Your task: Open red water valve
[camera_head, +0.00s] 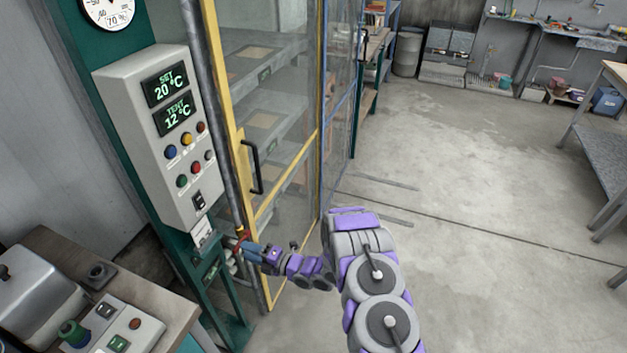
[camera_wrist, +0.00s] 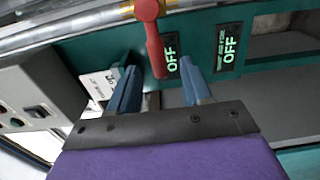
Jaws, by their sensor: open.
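The red water valve handle (camera_wrist: 154,42) shows at the top centre of the wrist view, on a brass fitting and pipe. Its lever points down toward my gripper (camera_wrist: 157,85). The lever's lower end lies between the two blue fingers, with a gap on each side. My gripper is open and not clamped on it. In the head view, my gripper (camera_head: 249,250) is at the lower left beside the small red handle (camera_head: 241,238), below the control box. The valve body is hard to make out there.
Two signs reading OFF (camera_wrist: 229,47) are on the green panel behind the valve. The control box (camera_head: 165,135) stands above it. A yellow-framed glass door (camera_head: 262,150) is close to my arm. A table with a control panel (camera_head: 113,325) is lower left. The floor at right is clear.

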